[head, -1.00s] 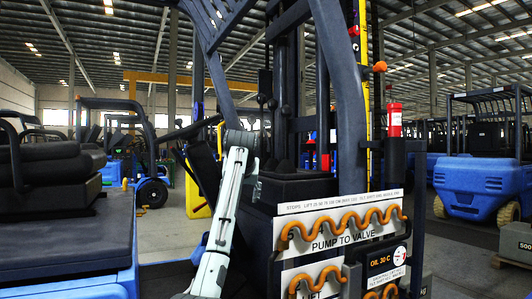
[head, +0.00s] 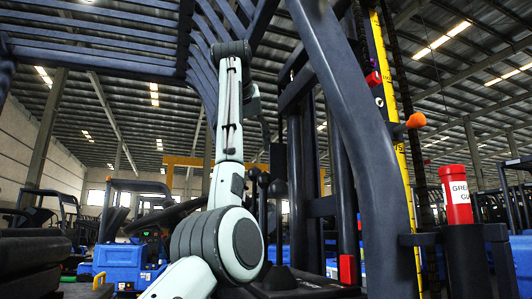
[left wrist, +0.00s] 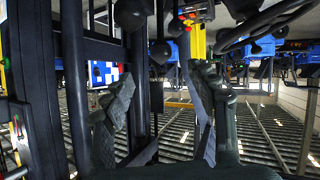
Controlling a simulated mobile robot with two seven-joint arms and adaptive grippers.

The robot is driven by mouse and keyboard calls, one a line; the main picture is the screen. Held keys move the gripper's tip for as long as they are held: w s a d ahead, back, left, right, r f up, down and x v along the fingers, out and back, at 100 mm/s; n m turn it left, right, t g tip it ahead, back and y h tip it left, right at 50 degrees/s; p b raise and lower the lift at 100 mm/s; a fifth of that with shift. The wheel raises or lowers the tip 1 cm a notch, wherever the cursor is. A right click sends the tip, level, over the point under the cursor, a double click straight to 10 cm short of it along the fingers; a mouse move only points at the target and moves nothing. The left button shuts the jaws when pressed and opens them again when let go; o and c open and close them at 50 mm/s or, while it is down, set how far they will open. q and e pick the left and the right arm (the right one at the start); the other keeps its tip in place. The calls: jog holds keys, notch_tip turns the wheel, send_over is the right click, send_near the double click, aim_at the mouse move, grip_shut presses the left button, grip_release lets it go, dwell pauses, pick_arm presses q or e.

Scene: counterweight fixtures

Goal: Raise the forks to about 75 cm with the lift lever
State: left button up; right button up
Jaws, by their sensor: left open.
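My left arm (head: 228,150) rises in front of the truck's cab in the head view, its wrist up near the overhead guard. In the left wrist view my left gripper (left wrist: 158,80) is open and empty, with a black lever knob (left wrist: 160,51) beyond the gap between its fingers. The forks are not recognisable. My right gripper is not in view.
A thick dark post (head: 350,130) and the overhead guard (head: 90,50) frame the cab. A steering wheel (head: 165,217) is left of my arm. Other blue trucks stand behind.

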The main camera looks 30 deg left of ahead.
aim_at(254, 169)
pick_arm(q)
jog(key=p+x, duration=0.1)
jog(key=x, duration=0.5)
jog(key=shift+w+a, duration=0.15)
jog(key=shift+a, duration=0.05)
jog(key=x, duration=0.3)
jog(key=shift+w+a+f, duration=0.1)
jog(key=shift+w+a, duration=0.05)
jog(key=shift+w, duration=0.1)
jog(key=shift+w+a+f, duration=0.15)
jog(key=shift+w+f, duration=0.05)
jog(key=shift+w, duration=0.35)
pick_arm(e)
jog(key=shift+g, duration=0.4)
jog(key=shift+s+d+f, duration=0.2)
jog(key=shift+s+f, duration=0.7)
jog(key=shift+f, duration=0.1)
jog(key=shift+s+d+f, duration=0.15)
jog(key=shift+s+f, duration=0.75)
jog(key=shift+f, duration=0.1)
pick_arm(q)
jog(key=shift+c, duration=0.5)
jog(key=c, duration=0.9)
jog(key=shift+o, duration=0.2)
